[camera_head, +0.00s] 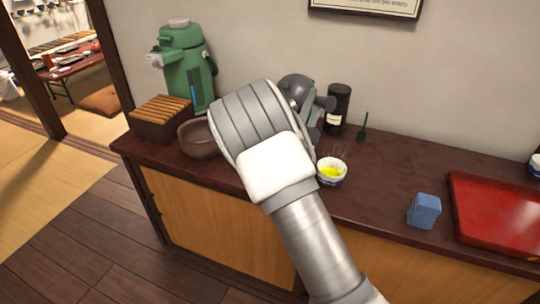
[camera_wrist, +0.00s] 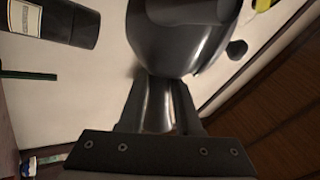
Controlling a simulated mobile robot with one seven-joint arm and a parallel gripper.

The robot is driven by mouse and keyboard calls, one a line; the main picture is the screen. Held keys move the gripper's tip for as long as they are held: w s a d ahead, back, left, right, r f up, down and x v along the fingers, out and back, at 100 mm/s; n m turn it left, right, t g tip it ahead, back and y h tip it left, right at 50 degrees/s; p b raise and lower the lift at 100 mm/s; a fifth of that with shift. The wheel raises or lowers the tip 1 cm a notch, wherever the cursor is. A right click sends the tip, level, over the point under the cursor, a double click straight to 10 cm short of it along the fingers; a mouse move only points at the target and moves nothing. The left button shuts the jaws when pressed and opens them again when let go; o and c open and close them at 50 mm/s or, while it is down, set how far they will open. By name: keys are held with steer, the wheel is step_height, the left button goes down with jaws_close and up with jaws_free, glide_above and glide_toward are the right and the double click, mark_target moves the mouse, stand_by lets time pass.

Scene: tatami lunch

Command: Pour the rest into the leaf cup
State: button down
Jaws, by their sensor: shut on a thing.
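My gripper (camera_wrist: 157,112) is shut on the handle of a dark grey, glossy teapot (camera_wrist: 185,35); its round body fills the top middle of the wrist view. In the head view the teapot (camera_head: 297,88) shows behind my wrist, above the counter, with a stub pointing right. My arm hides much of it and the gripper's fingers. A small white-and-blue cup (camera_head: 331,172) with bright yellow-green contents stands on the counter just right of my wrist. I cannot make out a leaf pattern on it. No falling stream is clear.
On the dark red counter (camera_head: 385,160) stand a brown bowl (camera_head: 198,140), a slatted wooden box (camera_head: 160,118), a green air pot (camera_head: 183,62), a black canister (camera_head: 338,108), a green scoop (camera_head: 363,130), a blue stack (camera_head: 424,211) and a red tray (camera_head: 495,215). Another cup (camera_head: 536,166) is cut off at right.

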steer(key=shift+s+r+t+b, duration=0.1)
steer(key=shift+r+t+b, duration=0.55)
steer(key=shift+b, duration=0.25)
steer(key=shift+s+a+r+n+t+b, duration=0.1)
steer(key=shift+s+r+n+t+b, duration=0.25)
steer(key=shift+b, duration=0.9)
